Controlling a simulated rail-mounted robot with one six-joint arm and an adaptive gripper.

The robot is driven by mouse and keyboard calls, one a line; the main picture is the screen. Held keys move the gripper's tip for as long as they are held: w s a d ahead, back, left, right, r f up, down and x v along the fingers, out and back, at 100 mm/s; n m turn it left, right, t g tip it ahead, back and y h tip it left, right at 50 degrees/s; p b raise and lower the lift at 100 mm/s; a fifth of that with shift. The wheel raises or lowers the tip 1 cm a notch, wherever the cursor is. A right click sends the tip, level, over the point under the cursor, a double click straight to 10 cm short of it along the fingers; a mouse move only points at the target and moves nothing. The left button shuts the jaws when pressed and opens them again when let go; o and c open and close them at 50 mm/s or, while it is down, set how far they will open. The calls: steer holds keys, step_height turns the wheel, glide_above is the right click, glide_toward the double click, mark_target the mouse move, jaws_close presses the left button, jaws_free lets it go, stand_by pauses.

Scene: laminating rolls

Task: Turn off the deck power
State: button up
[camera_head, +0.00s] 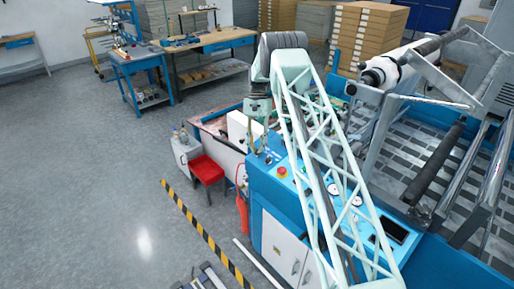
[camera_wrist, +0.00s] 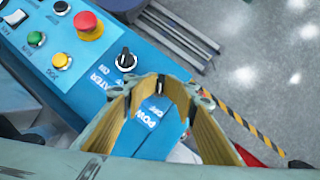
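The blue control panel (camera_wrist: 75,80) fills the upper left of the wrist view. A label reading "POWER OFF" (camera_wrist: 150,113) shows between my fingers, with a small dark part (camera_wrist: 162,87), perhaps its knob, just above it. Most of that control is hidden by my gripper. My gripper (camera_wrist: 165,95) is open, its yellow-padded fingers on either side of the label; I cannot tell whether they touch anything. In the head view my gripper (camera_head: 257,108) hangs by the panel's far end, and the power control cannot be made out.
A black knob (camera_wrist: 125,59) marked "HEATER ON" sits close to my fingers. A red mushroom button (camera_wrist: 88,25), a green button (camera_wrist: 37,39) and a yellow button (camera_wrist: 61,60) lie farther left.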

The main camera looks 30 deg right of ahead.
steer(key=shift+w+r, duration=0.1)
steer(key=shift+r, duration=0.1)
stand_by(0.3)
steer(key=shift+v, duration=0.8)
steer(key=v, duration=1)
steer(key=shift+r, duration=0.1)
